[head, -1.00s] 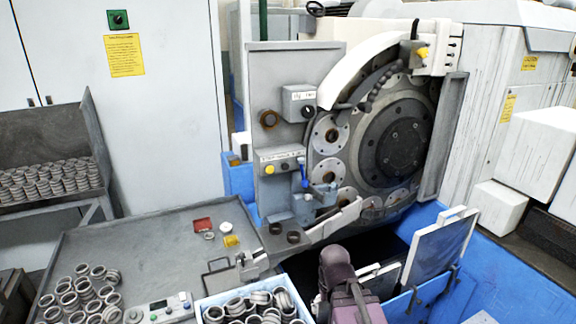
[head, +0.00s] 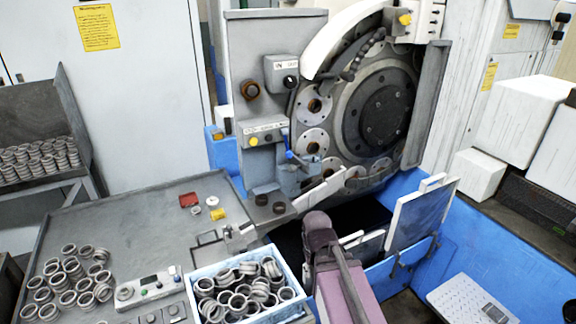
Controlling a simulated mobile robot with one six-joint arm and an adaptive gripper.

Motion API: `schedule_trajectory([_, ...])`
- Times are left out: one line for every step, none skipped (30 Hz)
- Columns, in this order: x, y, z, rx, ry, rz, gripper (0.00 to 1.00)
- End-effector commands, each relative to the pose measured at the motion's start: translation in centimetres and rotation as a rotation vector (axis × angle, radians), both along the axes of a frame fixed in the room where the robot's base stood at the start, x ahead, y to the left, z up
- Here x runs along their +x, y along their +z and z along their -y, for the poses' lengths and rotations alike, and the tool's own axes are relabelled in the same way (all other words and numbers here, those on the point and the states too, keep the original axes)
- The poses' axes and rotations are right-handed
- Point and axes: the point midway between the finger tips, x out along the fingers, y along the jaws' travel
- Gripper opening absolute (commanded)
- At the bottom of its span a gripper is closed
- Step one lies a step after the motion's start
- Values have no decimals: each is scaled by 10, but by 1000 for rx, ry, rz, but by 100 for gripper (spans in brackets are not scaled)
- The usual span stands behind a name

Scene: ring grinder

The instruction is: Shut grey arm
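A pale grey bar-like arm (head: 322,194) slants up to the right below the big round grinder disc (head: 377,112), beside a grey block with a blue handle (head: 287,146). I cannot tell for sure that this bar is the arm named in the task. A curved off-white guard (head: 336,37) arches over the upper left of the disc. My mauve arm link shows at the bottom centre, in front of the machine. My gripper is not in view.
A blue-white bin of metal rings (head: 193,286) stands left of my arm. A grey table (head: 128,221) with loose rings and a small control box (head: 150,287) is at the left. A white panel (head: 421,214) stands upright at the right, beside the blue machine base (head: 480,240).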

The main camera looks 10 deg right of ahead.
Motion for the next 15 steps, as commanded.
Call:
schedule_trajectory([10,2,0,-22,5,7,14])
schedule_trajectory([16,3,1,-40,7,12,5])
schedule_trajectory([25,5,2,-66,11,20,0])
schedule_trajectory([32,6,2,-89,15,28,0])
schedule_trajectory([41,8,2,-114,19,38,0])
schedule_trajectory([53,11,2,-152,25,52,0])
schedule_trajectory([63,13,2,-182,29,63,0])
schedule_trajectory([73,16,1,-214,37,76,0])
schedule_trajectory([88,21,0,-259,46,95,0])
schedule_trajectory([99,24,-1,-294,53,110,0])
schedule_trajectory([110,28,-3,-329,60,127,0])
schedule_trajectory([126,34,-6,-376,72,150,0])
schedule_trajectory([137,38,-9,-411,81,168,0])
schedule_trajectory([149,43,-12,-445,90,188,0])
schedule_trajectory([164,50,-16,-491,101,212,0])
